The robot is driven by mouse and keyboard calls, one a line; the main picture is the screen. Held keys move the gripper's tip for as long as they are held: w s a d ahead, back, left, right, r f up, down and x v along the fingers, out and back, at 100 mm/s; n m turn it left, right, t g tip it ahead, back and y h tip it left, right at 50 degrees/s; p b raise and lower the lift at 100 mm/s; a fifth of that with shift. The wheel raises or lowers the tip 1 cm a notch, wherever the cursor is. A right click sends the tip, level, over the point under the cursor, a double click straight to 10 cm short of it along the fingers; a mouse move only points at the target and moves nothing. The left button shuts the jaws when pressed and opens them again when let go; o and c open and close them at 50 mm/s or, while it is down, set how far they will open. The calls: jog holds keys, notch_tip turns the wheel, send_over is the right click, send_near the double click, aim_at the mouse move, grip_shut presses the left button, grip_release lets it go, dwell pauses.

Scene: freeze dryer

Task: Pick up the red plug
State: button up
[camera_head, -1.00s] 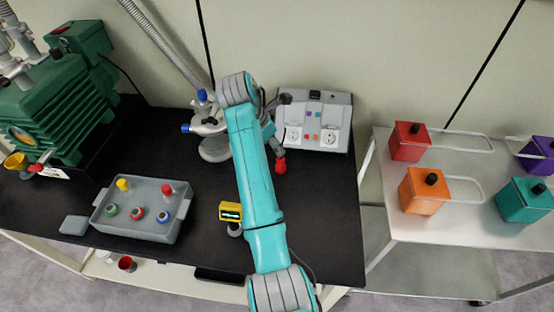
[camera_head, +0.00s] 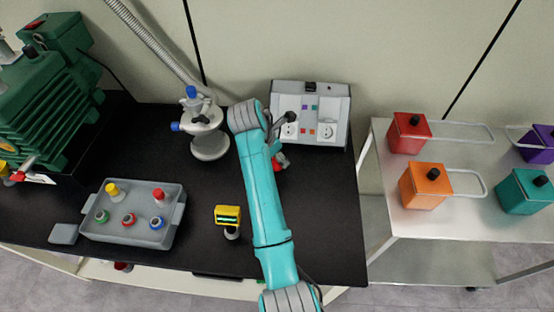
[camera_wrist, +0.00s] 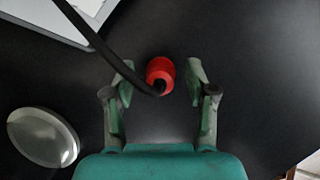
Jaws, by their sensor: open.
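The red plug (camera_wrist: 160,70) lies on the black bench top, with a dark cable running from it to the upper left in the wrist view. In the head view the red plug (camera_head: 280,160) is partly hidden beside my arm, in front of the socket box. My gripper (camera_wrist: 160,82) is open, with one finger on each side of the plug. Gaps show between both fingers and the plug. I cannot tell how far above the bench the fingertips are.
A grey socket box (camera_head: 337,92) stands behind the plug. A metal cart (camera_head: 420,228) with coloured boxes is right.

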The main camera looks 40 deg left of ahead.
grip_shut()
jog(key=shift+r, duration=0.1)
